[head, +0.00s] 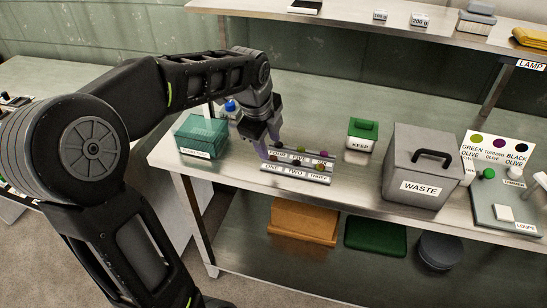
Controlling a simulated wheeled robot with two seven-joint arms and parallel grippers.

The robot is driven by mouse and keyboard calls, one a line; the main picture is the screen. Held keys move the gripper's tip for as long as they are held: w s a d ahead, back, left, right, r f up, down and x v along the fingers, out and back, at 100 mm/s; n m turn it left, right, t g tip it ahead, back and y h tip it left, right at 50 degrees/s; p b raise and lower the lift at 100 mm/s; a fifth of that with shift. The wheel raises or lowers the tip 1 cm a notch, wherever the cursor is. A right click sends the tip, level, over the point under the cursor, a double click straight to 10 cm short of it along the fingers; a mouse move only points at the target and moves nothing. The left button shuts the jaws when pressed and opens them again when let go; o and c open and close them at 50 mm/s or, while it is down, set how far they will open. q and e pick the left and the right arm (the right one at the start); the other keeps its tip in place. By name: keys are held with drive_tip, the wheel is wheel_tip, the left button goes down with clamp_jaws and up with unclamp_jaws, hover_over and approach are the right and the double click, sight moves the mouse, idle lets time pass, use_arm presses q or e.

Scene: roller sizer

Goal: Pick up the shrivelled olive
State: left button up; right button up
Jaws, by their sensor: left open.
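A small metal sorting tray (297,178) stands near the table's front edge, with labelled places in two rows, ONE to THREE in front and FOUR to SIX behind. Small dark, brown and purplish olives sit on it, among them one at the back right (322,153) and one at the front right (320,167). They are too small to tell which is shrivelled. My left gripper (258,151) points down at the tray's left end, open, with no olive visible between its fingers. It partly hides the tray's left side. My right gripper is out of view.
A teal see-through box (201,134) stands left of the gripper. A green KEEP box (362,133) and a grey lidded WASTE bin (420,170) stand right of the tray. An olive colour card (497,150) and a LOUPE board (490,205) are far right. A shelf (350,22) overhangs the back.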

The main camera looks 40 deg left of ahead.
sight(273, 157)
use_arm(q)
drive_tip(key=shift+p+x, duration=0.45)
drive_tip(key=shift+x, duration=2.15)
drive_tip(key=shift+d, duration=0.1)
drive_tip(key=c, duration=0.9)
